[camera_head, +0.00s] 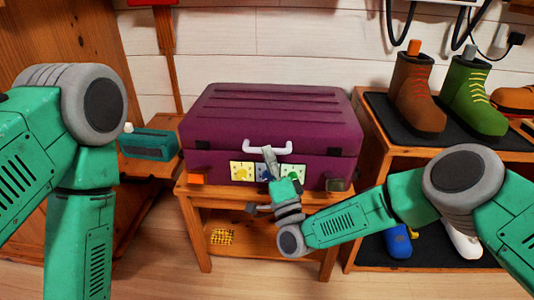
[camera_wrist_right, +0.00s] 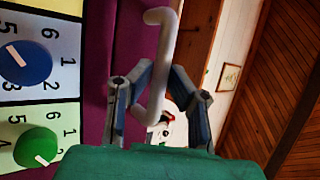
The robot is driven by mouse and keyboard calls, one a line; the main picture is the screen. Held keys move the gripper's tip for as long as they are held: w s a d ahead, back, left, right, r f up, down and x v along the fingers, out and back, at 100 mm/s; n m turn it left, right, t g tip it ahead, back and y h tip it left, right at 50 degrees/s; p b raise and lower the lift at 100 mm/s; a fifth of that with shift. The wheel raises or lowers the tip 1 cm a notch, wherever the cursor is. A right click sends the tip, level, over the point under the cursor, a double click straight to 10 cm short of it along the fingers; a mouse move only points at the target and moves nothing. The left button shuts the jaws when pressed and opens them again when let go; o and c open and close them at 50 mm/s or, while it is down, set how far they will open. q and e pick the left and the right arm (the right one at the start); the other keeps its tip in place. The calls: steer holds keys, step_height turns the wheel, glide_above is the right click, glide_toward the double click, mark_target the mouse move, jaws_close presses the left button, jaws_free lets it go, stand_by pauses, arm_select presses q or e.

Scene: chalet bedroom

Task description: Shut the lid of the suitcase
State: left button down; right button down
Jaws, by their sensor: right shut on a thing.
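The purple suitcase (camera_head: 270,110) sits on a low wooden stand, its ribbed lid (camera_head: 275,103) lying flat over the base. I cannot tell whether a small gap remains along the seam. A white handle (camera_head: 282,149) is on the front, above several number dials (camera_head: 268,172).
The wooden stand (camera_head: 197,222) has a lower shelf with a yellow item (camera_head: 222,237). A teal box (camera_head: 149,144) is at left.

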steer(key=shift+s+d+f, duration=0.15)
steer(key=shift+f, duration=0.75)
steer(key=c, duration=1.8)
jaws_free()
steer(key=shift+d, duration=0.1)
steer(key=v, duration=1.1)
steer(key=shift+s, duration=0.45)
steer(key=shift+d, duration=0.1)
